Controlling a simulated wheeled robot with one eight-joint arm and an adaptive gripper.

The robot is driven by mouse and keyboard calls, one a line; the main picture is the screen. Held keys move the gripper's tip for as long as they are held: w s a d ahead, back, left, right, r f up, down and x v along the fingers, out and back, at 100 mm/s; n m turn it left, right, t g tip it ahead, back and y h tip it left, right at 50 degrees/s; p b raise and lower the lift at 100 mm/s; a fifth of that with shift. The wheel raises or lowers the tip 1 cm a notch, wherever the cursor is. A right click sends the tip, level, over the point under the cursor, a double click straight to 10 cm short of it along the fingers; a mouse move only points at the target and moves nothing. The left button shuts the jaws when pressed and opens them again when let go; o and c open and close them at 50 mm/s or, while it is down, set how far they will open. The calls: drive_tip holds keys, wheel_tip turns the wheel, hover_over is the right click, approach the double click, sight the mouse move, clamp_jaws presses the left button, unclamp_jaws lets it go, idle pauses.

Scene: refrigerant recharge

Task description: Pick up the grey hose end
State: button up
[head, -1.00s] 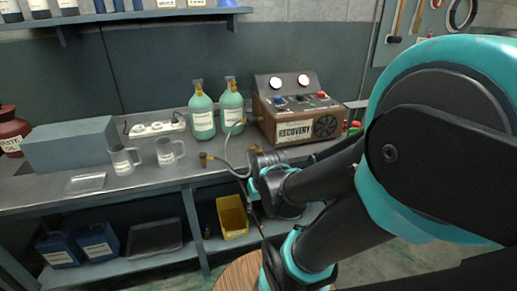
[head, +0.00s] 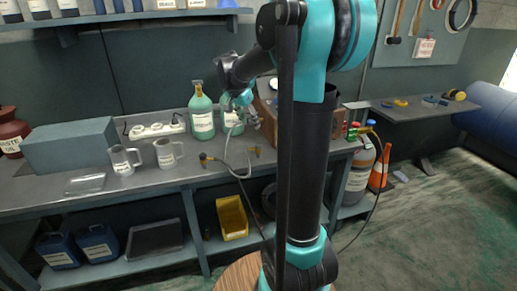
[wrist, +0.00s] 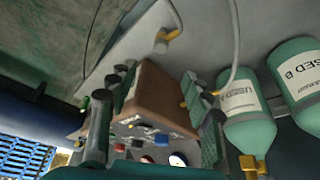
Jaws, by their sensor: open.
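A grey hose (head: 228,150) loops over the bench front, left of the brown recovery machine. One brass fitting (head: 257,152) lies on the bench before the machine; another dark and brass hose end (head: 204,157) lies further left. In the wrist view, a brass-tipped grey hose end (wrist: 168,38) lies on the bench near its edge, and a pale hose (wrist: 234,45) runs to the machine (wrist: 155,95). My gripper (head: 246,112) is open and empty, raised above the bench by the green cylinders. Its fingers (wrist: 157,80) frame the machine in the wrist view, apart from the hose end.
Two green cylinders (head: 202,118) (wrist: 248,120) stand at the bench back. Two clear jugs (head: 124,160) (head: 167,154), a blue-grey box (head: 72,145) and a power strip (head: 158,129) stand left. My arm hides much of the machine. A yellow bin (head: 232,217) is below.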

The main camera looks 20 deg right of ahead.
approach(258, 144)
drive_tip(key=x, duration=0.5)
drive_tip(key=shift+x, duration=2.75)
drive_tip(key=shift+w+d+r, duration=0.1)
drive_tip(key=shift+w, duration=0.05)
clamp_jaws()
